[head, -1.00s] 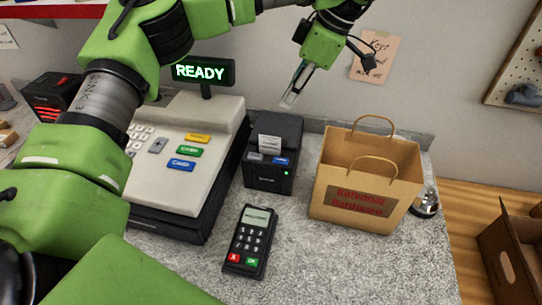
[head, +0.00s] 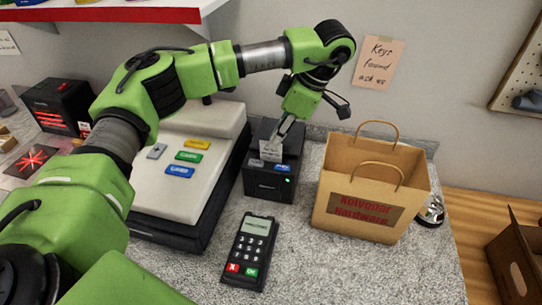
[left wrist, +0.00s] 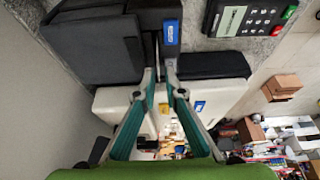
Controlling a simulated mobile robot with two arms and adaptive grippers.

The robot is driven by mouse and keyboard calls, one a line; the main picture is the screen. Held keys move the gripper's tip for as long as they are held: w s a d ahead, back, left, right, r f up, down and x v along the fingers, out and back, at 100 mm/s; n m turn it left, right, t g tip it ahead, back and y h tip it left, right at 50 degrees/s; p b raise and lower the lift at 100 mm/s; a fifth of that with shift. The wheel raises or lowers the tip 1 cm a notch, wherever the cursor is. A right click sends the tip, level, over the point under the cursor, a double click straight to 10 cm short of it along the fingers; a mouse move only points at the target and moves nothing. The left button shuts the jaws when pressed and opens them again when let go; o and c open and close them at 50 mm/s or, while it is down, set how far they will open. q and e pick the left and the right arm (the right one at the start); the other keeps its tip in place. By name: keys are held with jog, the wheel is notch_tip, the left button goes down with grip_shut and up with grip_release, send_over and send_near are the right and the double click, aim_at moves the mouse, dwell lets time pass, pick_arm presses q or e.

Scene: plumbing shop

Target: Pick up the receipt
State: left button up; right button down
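The receipt (head: 271,150) is a small white printed slip standing up out of the top of the black receipt printer (head: 270,185). My left gripper (head: 283,134) reaches down from above, with its fingertips right at the receipt's upper right edge. In the left wrist view, the two fingers of my left gripper (left wrist: 161,72) are close together with a narrow gap between their tips, over the printer (left wrist: 92,48). The receipt is hard to make out there, seen nearly edge-on. My right gripper is not in view.
A brown paper bag (head: 350,205) stands close to the right of the printer. A card terminal (head: 250,250) lies in front. The cash register (head: 185,195) is to the left. A wall with a note (head: 378,62) is behind. The counter ends at the right.

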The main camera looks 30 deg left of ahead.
aim_at(266, 154)
pick_arm(q)
jog(key=p+x, duration=0.1)
jog(key=x, duration=0.3)
jog(key=shift+w+p, duration=0.1)
jog(key=shift+p, duration=0.25)
jog(key=shift+a+f, duration=0.15)
jog(key=shift+f, duration=0.35)
grip_shut()
